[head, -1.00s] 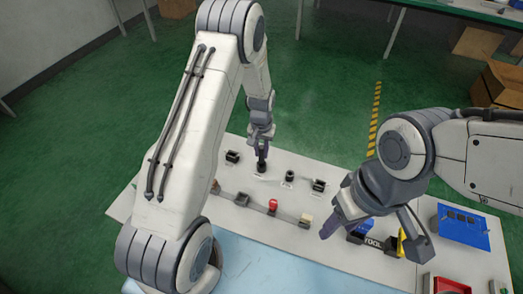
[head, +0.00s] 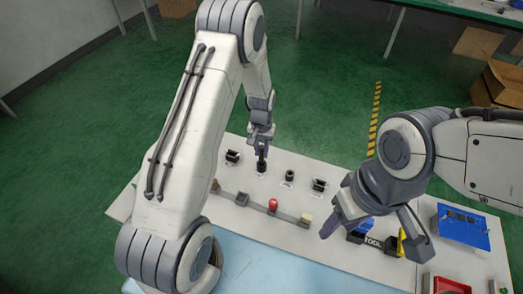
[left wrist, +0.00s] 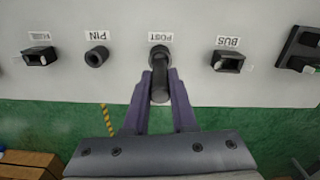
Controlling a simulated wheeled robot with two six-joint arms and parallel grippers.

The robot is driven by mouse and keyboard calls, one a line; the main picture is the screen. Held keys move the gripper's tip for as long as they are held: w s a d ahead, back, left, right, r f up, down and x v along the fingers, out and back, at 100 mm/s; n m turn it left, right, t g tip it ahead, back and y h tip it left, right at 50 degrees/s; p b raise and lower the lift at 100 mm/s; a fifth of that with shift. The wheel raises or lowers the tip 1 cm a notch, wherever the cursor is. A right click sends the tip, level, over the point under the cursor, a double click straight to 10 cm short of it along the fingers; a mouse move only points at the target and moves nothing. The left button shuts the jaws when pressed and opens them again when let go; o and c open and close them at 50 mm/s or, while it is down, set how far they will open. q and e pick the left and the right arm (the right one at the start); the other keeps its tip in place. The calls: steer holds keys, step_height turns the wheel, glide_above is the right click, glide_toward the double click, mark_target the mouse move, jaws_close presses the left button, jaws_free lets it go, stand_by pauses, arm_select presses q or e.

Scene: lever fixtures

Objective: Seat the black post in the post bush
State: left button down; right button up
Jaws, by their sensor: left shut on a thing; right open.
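The black post (left wrist: 160,82) is between the fingers of my left gripper (left wrist: 160,78), which is shut on it. In the head view my left gripper (head: 262,144) is over the back of the panel, with the post (head: 262,154) pointing down below it. The post's lower end meets the dark post bush (left wrist: 160,52), beside the POST label. I cannot tell how deep the end is in the bush, since the post covers its opening. My right gripper (head: 329,229) is open and empty over the panel's front right part.
A PIN socket (left wrist: 96,56) and a BUS socket (left wrist: 229,61) flank the post bush. A red knob (head: 273,204) and a pale block (head: 306,219) stand on a bar nearer the front. A blue box (head: 462,227) stands at the right.

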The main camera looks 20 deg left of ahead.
mark_target(261, 162)
arm_select(q)
steer(key=shift+f+b, duration=1.55)
steer(key=shift+f, duration=0.55)
steer(key=c, duration=0.6)
jaws_free()
steer(key=shift+c, duration=0.2)
steer(key=shift+r, duration=0.1)
step_height(261, 162, up, 10)
steer(key=shift+r+b, duration=0.2)
steer(key=shift+b, duration=0.85)
